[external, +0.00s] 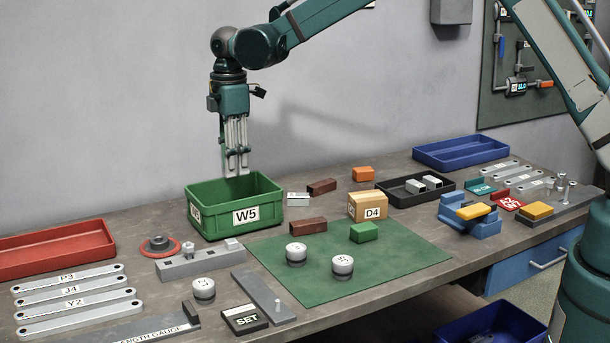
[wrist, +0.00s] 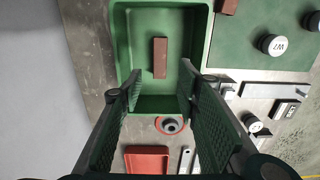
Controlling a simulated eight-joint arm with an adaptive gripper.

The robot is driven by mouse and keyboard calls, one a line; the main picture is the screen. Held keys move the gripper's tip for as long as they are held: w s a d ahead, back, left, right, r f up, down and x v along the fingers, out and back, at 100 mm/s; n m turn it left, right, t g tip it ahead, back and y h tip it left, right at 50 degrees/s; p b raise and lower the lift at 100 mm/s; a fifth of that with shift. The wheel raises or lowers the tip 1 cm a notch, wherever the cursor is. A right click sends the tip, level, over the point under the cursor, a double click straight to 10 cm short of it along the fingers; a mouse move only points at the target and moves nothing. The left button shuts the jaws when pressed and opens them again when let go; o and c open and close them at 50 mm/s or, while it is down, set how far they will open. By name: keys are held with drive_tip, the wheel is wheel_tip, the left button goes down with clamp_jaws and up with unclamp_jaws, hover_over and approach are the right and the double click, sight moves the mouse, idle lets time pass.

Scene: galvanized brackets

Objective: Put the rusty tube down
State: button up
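My gripper (external: 237,170) hangs fingers down just above the green bin marked W5 (external: 240,217). In the wrist view its two fingers (wrist: 160,82) are spread apart with nothing between the tips. A rusty brown tube (wrist: 160,58) lies inside the green bin (wrist: 122,45), on its floor, apart from the fingers. The bin's near wall hides this tube in the external view. Two other rusty tubes lie outside the bin: one on the bench behind the D4 box (external: 321,186), one by the green mat's edge (external: 308,226).
The cardboard D4 box (external: 368,206), a green block (external: 363,232) and white-topped weights (external: 342,265) stand on or near the green mat (external: 400,255). A black tray (external: 400,192) is farther right.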

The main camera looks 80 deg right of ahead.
drive_tip(key=shift+r, duration=0.1)
idle(0.3)
drive_tip(key=s+a+r+m+t, duration=0.2)
drive_tip(key=s+a+r, duration=0.4)
drive_tip(key=s+r, duration=0.55)
drive_tip(key=s+a+r+m+t, duration=0.1)
drive_tip(key=s+a+r+m, duration=0.1)
drive_tip(key=s+a+r, duration=0.7)
drive_tip(key=s+a+f+m+t, duration=0.1)
drive_tip(key=s+a+m+t, duration=0.1)
drive_tip(key=s, duration=1.3)
drive_tip(key=s+a+f+m+t, duration=0.1)
drive_tip(key=s+a+m+t, duration=0.1)
drive_tip(key=s, duration=1.4)
drive_tip(key=shift+a+f+m, duration=0.15)
drive_tip(key=shift+a+m, duration=0.35)
drive_tip(key=shift+a, duration=0.25)
idle(1.7)
